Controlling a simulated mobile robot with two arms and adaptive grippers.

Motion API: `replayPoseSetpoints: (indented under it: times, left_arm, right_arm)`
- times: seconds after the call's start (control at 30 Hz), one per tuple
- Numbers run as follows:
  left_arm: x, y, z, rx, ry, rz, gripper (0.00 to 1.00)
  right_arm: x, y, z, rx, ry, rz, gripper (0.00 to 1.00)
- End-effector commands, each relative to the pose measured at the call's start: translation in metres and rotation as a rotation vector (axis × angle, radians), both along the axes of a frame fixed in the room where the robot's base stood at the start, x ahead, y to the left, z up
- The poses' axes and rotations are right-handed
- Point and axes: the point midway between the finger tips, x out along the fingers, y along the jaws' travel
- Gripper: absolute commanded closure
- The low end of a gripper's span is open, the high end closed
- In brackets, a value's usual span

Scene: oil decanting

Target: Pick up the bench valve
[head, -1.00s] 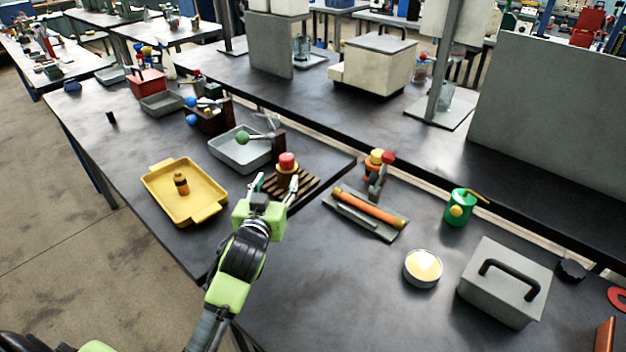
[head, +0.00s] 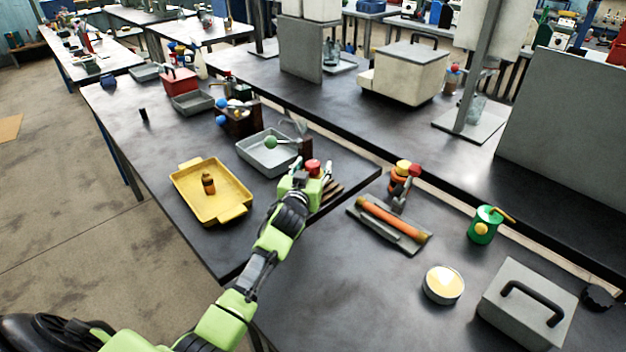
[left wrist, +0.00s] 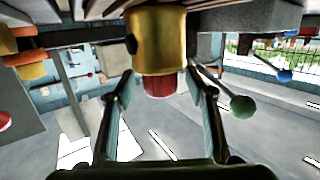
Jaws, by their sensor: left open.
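The bench valve appears to be the short brass piece with a red cap (head: 313,166) on a slatted wooden rack (head: 333,190). In the left wrist view its brass body (left wrist: 158,40) hangs upside down in the picture. My left gripper (head: 312,170) is at the rack, open, with one finger on each side of the red cap. In the left wrist view the fingers (left wrist: 158,90) flank the cap with gaps showing. The gripper hides the valve's lower part in the head view. My right gripper is not in view.
A green-ball lever (head: 271,142) reaches over a grey tray (head: 250,158) close behind the gripper. A yellow tray (head: 233,190) with a small brown bottle (head: 208,183) lies left. An orange tube (head: 393,219) lies on a plate at right. Bare tabletop shows in front.

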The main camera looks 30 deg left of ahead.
Motion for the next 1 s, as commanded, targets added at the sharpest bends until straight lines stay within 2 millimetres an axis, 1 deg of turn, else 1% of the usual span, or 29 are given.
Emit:
replayPoseSetpoints:
  times: [0.1,0.3,0.33,0.37,0.4,0.47,0.5,0.53,0.87,1.0]
  left_arm:
    - [0.005,0.001,-0.001,0.0,0.001,0.0,0.5]
    - [0.005,0.001,-0.001,0.0,0.001,0.0,0.5]
    - [0.005,0.001,-0.001,0.0,0.001,0.0,0.53]
    - [0.005,0.001,-0.001,0.0,0.001,0.0,0.61]
    - [0.005,0.002,-0.001,0.0,0.001,0.0,0.71]
    - [0.005,0.002,-0.001,0.0,0.001,0.0,0.87]
    - [0.005,0.002,-0.001,0.0,0.001,0.0,0.97]
    - [0.005,0.002,-0.001,0.0,0.001,0.0,1.0]
    - [0.006,0.002,0.002,0.001,-0.004,-0.001,1.0]
    - [0.006,0.002,0.009,0.001,-0.007,-0.001,1.0]
  right_arm:
    - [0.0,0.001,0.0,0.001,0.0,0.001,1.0]
    - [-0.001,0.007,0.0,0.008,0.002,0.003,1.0]
    - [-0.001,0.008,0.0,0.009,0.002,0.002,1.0]
    - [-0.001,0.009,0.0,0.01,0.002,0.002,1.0]
    - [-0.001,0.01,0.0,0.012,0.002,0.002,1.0]
    - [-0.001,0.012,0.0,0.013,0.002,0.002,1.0]
    - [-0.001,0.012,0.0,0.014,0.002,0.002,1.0]
    - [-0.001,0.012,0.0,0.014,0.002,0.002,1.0]
    - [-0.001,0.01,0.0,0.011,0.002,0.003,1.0]
    - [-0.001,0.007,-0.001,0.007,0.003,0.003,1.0]
